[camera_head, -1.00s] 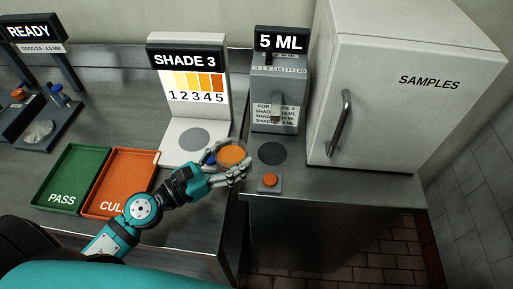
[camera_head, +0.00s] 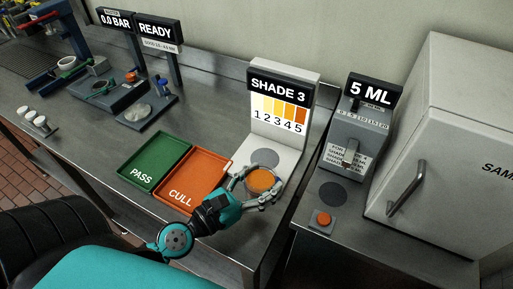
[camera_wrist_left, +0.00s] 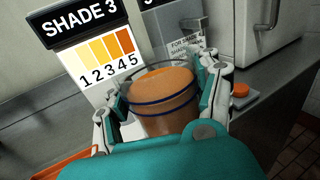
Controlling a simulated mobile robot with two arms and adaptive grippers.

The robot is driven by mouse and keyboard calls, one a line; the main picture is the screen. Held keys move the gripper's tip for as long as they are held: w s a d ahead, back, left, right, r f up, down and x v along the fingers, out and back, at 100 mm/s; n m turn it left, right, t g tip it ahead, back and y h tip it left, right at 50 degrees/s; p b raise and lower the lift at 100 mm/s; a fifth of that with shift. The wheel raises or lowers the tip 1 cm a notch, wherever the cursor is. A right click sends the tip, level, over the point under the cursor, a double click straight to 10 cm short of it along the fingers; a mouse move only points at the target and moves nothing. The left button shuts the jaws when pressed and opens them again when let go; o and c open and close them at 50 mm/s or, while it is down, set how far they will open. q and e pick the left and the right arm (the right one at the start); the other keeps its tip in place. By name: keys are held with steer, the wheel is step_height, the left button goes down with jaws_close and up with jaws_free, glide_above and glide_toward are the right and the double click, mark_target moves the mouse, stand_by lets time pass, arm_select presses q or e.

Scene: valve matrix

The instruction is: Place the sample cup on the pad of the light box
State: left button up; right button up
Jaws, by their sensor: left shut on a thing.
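The sample cup (camera_head: 260,181) holds orange liquid, and my left gripper (camera_head: 258,188) is shut around it. In the left wrist view the cup (camera_wrist_left: 162,100) is upright between the fingers, clear with dark blue rings. The light box (camera_head: 283,117) has a white body, a SHADE 3 sign and a colour scale numbered 1 to 5. Its round grey pad (camera_head: 265,158) shows just behind the cup in the head view. The cup is over the front of the light box's base; its height above it is hard to tell. My right gripper is not in view.
The green PASS tray (camera_head: 155,163) and orange CULL tray (camera_head: 195,180) lie left of the light box. The 5 ML dispenser (camera_head: 357,140), a dark round pad (camera_head: 333,195), an orange button (camera_head: 323,219) and the SAMPLES cabinet (camera_head: 450,150) stand right, past a counter gap.

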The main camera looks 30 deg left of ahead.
arm_select(q)
steer(key=w+a, duration=0.2)
steer(key=w, duration=0.2)
steer(key=w+a+f, duration=0.1)
steer(key=w+a, duration=0.1)
steer(key=w, duration=0.3)
steer(key=w+a, duration=0.2)
steer(key=w, duration=0.3)
steer(key=shift+a+f, duration=0.2)
steer(key=shift+w+a+f, duration=0.1)
steer(key=shift+w+f, duration=0.05)
steer(key=shift+f+b, duration=1)
steer(key=shift+f, duration=0.65)
steer(key=shift+f, duration=0.2)
steer(key=o, duration=1.5)
